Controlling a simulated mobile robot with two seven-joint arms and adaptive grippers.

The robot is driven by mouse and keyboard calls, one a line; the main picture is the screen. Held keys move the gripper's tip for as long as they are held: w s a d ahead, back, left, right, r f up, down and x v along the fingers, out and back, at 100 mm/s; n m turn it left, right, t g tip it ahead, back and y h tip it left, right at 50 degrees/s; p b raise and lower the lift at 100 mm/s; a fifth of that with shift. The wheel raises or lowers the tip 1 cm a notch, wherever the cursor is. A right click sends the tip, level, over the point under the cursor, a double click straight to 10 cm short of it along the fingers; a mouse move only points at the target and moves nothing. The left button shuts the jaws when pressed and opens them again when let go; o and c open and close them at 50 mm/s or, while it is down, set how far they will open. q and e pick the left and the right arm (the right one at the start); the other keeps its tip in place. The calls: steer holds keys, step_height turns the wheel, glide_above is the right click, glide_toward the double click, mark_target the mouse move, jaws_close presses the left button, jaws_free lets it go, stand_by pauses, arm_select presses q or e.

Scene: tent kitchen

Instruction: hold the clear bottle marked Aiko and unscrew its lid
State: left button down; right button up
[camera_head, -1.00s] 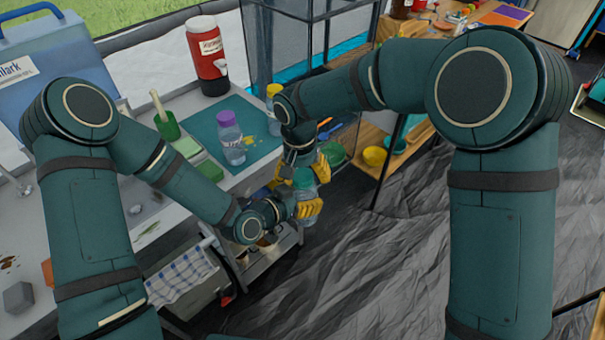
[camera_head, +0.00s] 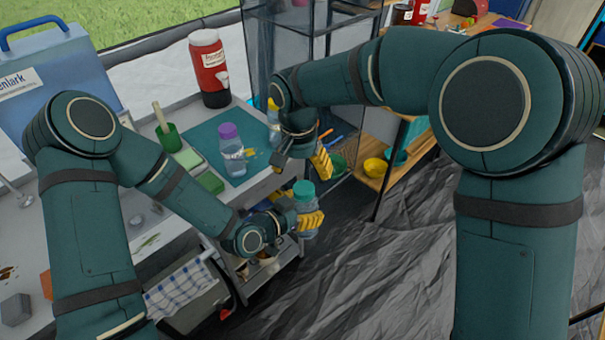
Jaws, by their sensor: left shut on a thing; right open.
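A clear bottle (camera_head: 304,206) with a teal-green lid (camera_head: 304,188) is held upright, or nearly so, in front of the counter edge. My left gripper (camera_head: 305,221) is shut around its body with yellow fingers, hiding much of it. The lid sits on top of the bottle. My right gripper (camera_head: 301,166) is open just above the lid, with nothing seen between its fingers. No name can be read on the held bottle.
A clear bottle with a purple lid (camera_head: 231,153) stands on the teal mat (camera_head: 207,133). A red drink cooler (camera_head: 209,68), a green cup (camera_head: 168,137) and green blocks share the counter. A shelf with yellow bowls (camera_head: 374,167) is to the right.

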mark_target(303, 188)
steer(key=shift+r+m, duration=0.8)
steer(key=shift+d+f, duration=0.15)
steer(key=shift+f, duration=3.7)
steer(key=c, duration=1.3)
steer(key=n, duration=0.3)
steer(key=shift+s, duration=0.1)
steer(key=o, duration=1.3)
steer(key=shift+c, duration=0.2)
